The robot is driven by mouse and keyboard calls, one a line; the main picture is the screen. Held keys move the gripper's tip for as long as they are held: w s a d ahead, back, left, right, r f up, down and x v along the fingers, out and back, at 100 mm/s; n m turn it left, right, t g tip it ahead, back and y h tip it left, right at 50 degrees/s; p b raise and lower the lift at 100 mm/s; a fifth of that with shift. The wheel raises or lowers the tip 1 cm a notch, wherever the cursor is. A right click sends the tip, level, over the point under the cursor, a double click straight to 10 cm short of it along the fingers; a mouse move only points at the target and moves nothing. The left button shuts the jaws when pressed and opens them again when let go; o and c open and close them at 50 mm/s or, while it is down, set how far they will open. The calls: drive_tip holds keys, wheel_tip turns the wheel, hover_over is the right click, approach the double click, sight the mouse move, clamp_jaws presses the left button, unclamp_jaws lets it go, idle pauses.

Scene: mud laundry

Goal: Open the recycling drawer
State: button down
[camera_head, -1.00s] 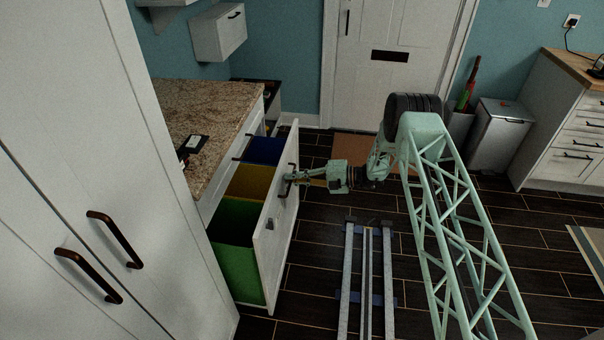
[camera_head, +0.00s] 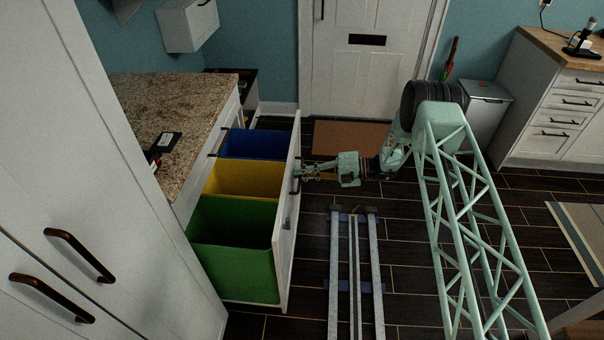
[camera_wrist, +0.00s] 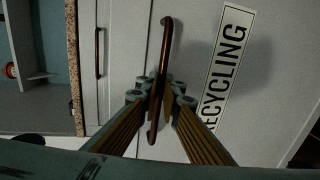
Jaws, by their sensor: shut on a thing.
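The recycling drawer (camera_head: 290,215) is pulled well out from under the granite counter. Its white front faces right, and blue (camera_head: 254,144), yellow (camera_head: 246,178) and green (camera_head: 234,245) bins show inside. In the wrist view its front carries a white label reading RECYCLING (camera_wrist: 224,70). My gripper (camera_head: 299,174) is at the drawer front, shut on the dark bronze drawer handle (camera_wrist: 165,48). The wrist view shows the fingers closed around the middle of the upright bar. In the head view the handle is mostly hidden by the gripper.
Tall white cabinets (camera_head: 100,170) with dark handles stand at the left. Floor rails (camera_head: 353,270) run right of the drawer. A brown doormat (camera_head: 350,138) lies before the white door (camera_head: 362,70). A metal bin (camera_head: 486,112) stands at the right. Dark floor around the drawer is open.

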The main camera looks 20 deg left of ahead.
drive_tip(key=c, duration=2.9)
unclamp_jaws()
drive_tip(key=shift+v, duration=6)
drive_tip(key=shift+r, duration=0.1)
